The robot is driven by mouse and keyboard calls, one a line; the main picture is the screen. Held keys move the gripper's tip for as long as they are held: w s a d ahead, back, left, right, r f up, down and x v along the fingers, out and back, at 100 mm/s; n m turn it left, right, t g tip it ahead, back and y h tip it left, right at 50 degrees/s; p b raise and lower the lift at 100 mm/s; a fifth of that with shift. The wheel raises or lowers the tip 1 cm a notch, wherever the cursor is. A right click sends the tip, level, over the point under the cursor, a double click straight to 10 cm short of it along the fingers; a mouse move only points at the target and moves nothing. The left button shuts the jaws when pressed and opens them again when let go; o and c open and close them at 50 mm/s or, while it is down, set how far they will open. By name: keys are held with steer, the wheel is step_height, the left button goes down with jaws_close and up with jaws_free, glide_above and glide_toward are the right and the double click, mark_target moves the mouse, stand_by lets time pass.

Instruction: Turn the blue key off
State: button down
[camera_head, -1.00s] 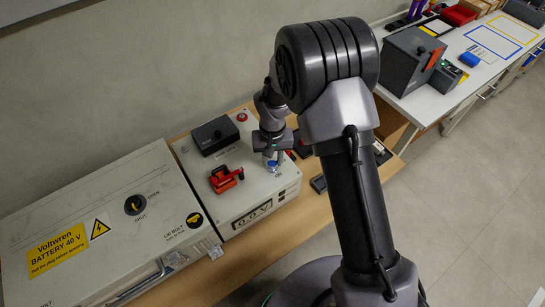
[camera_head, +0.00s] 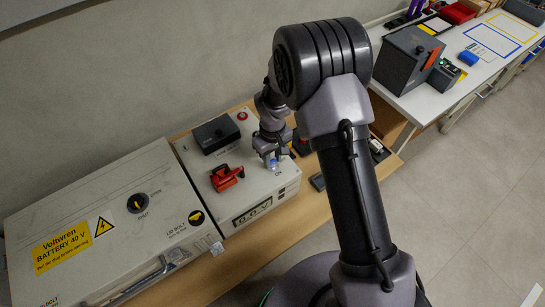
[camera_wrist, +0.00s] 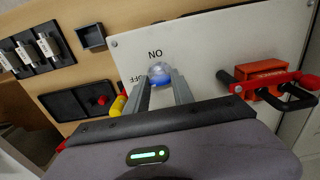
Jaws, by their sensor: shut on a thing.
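In the head view my gripper (camera_head: 270,155) reaches down to the blue key (camera_head: 271,163) near the box's right side. The fingers hide much of the key, and I cannot tell which label it points to.
A red handle clamp (camera_head: 226,178) and a black block (camera_head: 216,134) stand on the same panel. A red button (camera_head: 242,116) is at its back. The yellow-labelled battery box (camera_head: 115,220) adjoins on the left. The wooden bench front (camera_head: 285,225) is clear.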

stand_by(0.3)
steer(key=c, duration=1.1)
jaws_free()
step_height(320, 180, up, 17)
steer(key=p, duration=0.5)
steer(key=shift+r, duration=0.2)
step_height(320, 180, up, 6)
steer(key=m+b, duration=0.1)
steer(key=m, duration=0.1)
glide_above(273, 159)
steer(key=s+d, duration=0.2)
steer(key=s+d+r+m+t+y+b, duration=0.1)
steer(key=s+d+r+m+t+b, duration=0.15)
steer(key=s+r, duration=0.2)
steer(key=s+d+r+m+t, duration=0.1)
steer(key=s+m, duration=0.1)
steer(key=s, duration=0.3)
steer(key=s+d+r+m+t+b, duration=0.1)
steer(key=s+d+r+m, duration=0.1)
steer(key=s, duration=0.4)
steer(key=s+d+r+m+t+y+b, duration=0.1)
steer(key=s+d+r+m, duration=0.1)
steer(key=s, duration=0.3)
steer(key=shift+s+d+r+m, duration=0.15)
steer(key=shift+s+r+m, duration=0.05)
steer(key=shift+m, duration=0.25)
